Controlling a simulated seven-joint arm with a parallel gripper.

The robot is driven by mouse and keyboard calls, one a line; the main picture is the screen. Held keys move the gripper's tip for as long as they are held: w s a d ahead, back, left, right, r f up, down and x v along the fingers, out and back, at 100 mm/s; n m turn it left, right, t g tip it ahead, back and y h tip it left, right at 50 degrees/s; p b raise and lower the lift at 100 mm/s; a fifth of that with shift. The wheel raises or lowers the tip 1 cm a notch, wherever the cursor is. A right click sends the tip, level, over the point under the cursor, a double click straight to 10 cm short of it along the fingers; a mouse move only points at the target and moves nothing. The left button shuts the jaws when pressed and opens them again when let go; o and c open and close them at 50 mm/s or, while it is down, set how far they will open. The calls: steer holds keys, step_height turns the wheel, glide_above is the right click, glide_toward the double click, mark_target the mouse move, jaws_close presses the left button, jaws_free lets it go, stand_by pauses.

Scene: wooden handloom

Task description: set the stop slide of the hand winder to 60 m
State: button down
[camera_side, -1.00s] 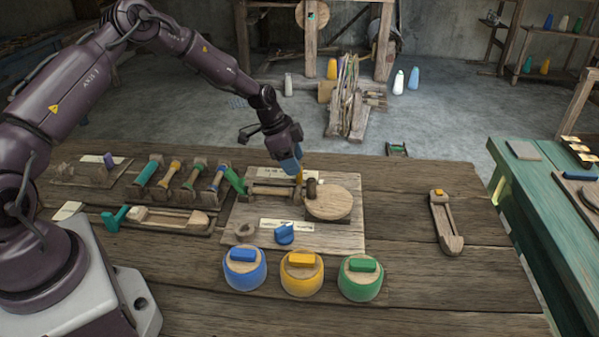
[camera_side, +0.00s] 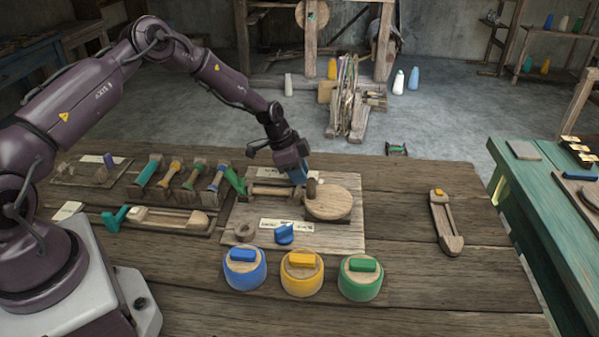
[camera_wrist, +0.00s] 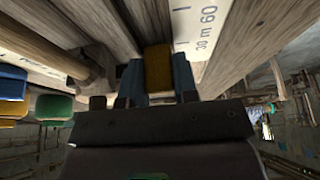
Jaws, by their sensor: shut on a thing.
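The hand winder stands on a wooden board (camera_side: 347,238) with a round wooden disc (camera_side: 328,204) at its right. My gripper (camera_side: 299,177) is low over the back of the winder. In the wrist view its blue fingers (camera_wrist: 158,80) are shut on the yellow stop slide (camera_wrist: 158,66), one finger on each side. A pale scale strip (camera_wrist: 225,18) runs beside the slide, with the marks "30 m" and "60". The slide's body is nearer the "30 m" mark than "60"; its exact reading cannot be told. In the side view the fingers hide the slide.
Blue (camera_side: 245,268), yellow (camera_side: 301,273) and green (camera_side: 360,277) lidded pots stand in front of the board. A rack of coloured bobbins (camera_side: 180,180) is at the left. A wooden shuttle-like piece (camera_side: 446,222) lies at the right, with bare tabletop around it.

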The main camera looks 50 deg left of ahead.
mark_target(290, 183)
steer(key=s+a, duration=0.2)
steer(key=a, duration=0.1)
steer(key=shift+s, duration=0.4)
steer(key=c, duration=0.9)
jaws_free()
steer(key=shift+d, duration=0.1)
steer(key=shift+r, duration=0.1)
steer(key=v, duration=1.3)
